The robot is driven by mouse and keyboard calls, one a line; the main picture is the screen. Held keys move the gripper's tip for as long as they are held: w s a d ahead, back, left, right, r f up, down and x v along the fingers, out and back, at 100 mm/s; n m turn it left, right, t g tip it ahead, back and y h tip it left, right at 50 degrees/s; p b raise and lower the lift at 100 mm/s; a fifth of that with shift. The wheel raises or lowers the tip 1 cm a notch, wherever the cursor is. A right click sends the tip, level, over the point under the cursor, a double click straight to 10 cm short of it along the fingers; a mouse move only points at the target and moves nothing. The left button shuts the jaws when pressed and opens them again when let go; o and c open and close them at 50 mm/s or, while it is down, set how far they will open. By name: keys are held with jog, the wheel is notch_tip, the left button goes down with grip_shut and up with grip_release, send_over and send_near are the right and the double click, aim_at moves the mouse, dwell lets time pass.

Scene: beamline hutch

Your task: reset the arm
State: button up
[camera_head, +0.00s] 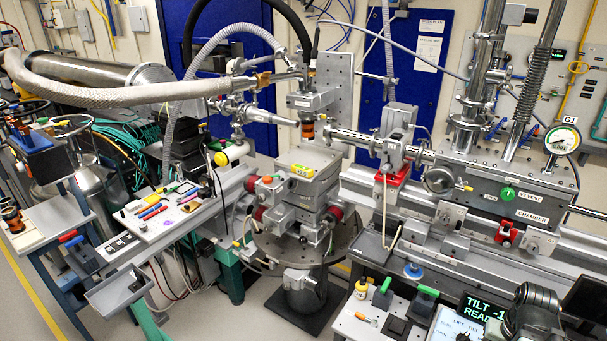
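A dark grey, rounded, jointed part (533,312) rises from the bottom edge at the lower right. It looks like part of my arm, but I cannot be sure. I can make out no gripper fingers on it or anywhere else in view. It stands in front of the bench and partly covers the right side of a display (482,308) with green letters reading "TILT" and "READ".
A sample stage (305,165) stands on a round plate mid-picture. A steel chamber (515,200) with upright tubes is at right. Small tools and bottles, including a yellow one (361,288), stand on the front bench. A tool tray (160,212) is at left. Floor shows at lower left.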

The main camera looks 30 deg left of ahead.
dwell(0.5)
grip_shut()
